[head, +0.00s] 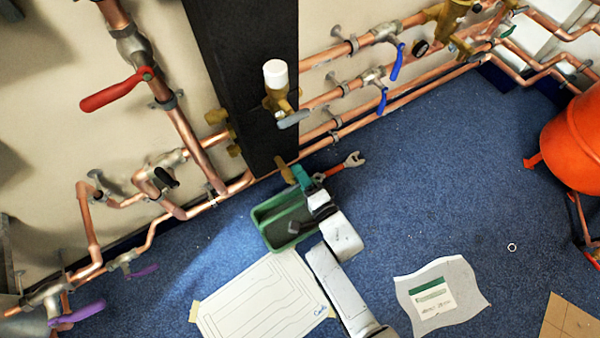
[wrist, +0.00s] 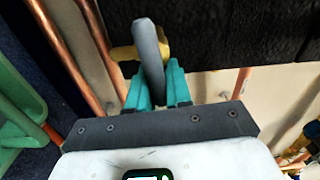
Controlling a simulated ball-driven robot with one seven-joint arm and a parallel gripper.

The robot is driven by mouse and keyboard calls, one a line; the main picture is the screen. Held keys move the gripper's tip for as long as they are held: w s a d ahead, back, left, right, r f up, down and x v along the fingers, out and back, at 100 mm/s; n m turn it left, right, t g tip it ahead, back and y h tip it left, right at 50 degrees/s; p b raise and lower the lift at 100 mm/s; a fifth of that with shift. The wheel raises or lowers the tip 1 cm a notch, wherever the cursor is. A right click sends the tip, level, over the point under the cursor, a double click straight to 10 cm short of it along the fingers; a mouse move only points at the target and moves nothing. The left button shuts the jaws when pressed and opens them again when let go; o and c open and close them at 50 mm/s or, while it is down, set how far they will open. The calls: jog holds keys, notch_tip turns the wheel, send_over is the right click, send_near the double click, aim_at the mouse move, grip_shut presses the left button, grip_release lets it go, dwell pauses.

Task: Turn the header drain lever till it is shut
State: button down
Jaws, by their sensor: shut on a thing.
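My gripper (head: 301,175) is low in front of the black panel's bottom end in the head view, beside a brass valve body (head: 285,170). In the wrist view, the teal fingers of my gripper (wrist: 157,70) are closed around a grey lever (wrist: 148,50). I take this lever for the header drain lever. It stands nearly upright in that picture, with its brass body (wrist: 124,54) behind it. In the head view my gripper hides the lever. I cannot tell its angle to the pipe.
A green tray (head: 262,212) lies on the blue carpet just left of my gripper; it also shows in the wrist view (wrist: 18,105). An adjustable wrench (head: 342,166) lies to the right. The black panel (head: 245,70) and copper pipes (head: 320,145) are close behind.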

jog(key=shift+f+m, duration=0.2)
jog(key=shift+m, duration=0.3)
jog(key=shift+f, duration=0.1)
jog(key=c, duration=1.1)
grip_release()
jog(key=p+v, duration=0.3)
jog(key=v, duration=0.7)
jog(key=shift+s+d+p, duration=0.3)
jog(key=shift+p, duration=0.05)
